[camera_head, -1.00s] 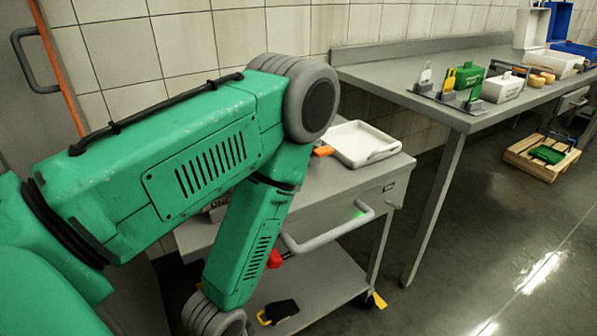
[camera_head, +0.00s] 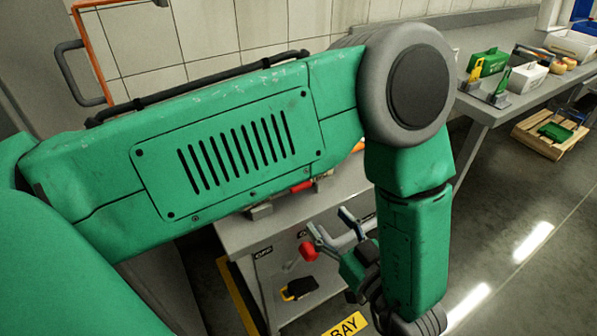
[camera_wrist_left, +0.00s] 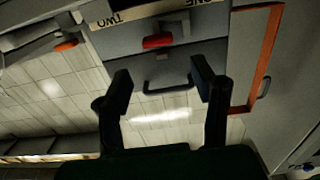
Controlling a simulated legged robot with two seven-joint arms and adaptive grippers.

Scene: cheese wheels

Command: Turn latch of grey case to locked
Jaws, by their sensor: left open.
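My left gripper (camera_head: 328,222) is open and empty in front of the grey cart in the head view. Its two dark fingers (camera_wrist_left: 160,88) also show in the wrist view, spread apart. Between and beyond them is a grey front with a red part (camera_wrist_left: 157,41) and a dark bar handle (camera_wrist_left: 168,85); the fingers appear apart from both. I cannot tell for certain whether this is the grey case and its latch. In the head view a red knob (camera_head: 308,251) shows just left of the gripper. My left arm hides much of the cart top, where another red part (camera_head: 301,187) shows.
The grey cart (camera_head: 245,232) has small labels and a black and yellow item (camera_head: 298,288) low down. A long bench (camera_head: 487,112) at right holds green and white boxes. A wooden pallet (camera_head: 550,143) lies on the floor. Open floor lies at right.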

